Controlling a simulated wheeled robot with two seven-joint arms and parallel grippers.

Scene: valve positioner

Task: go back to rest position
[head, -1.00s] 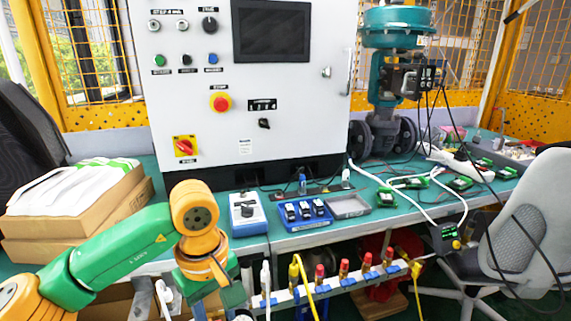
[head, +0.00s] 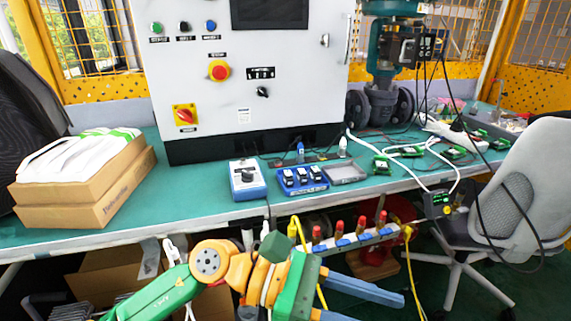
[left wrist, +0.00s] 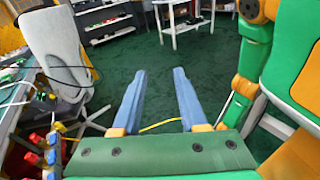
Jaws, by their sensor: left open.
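My left gripper (head: 362,301) is low in front of the table's front edge, with its blue fingers pointing right. In the left wrist view the two fingers (left wrist: 158,95) stand apart with nothing between them, over the dark green floor (left wrist: 150,58). My right gripper is not in view. The grey control cabinet (head: 235,85) stands on the green table (head: 110,225), and the teal valve (head: 385,60) stands to its right.
A blue-white device (head: 247,180), a blue tray (head: 301,182) and a grey tray (head: 345,173) sit near the table's front edge. A valve manifold (head: 350,241) hangs below, close to my left gripper. A grey chair (head: 520,190) stands at right; cardboard boxes (head: 85,195) lie at left.

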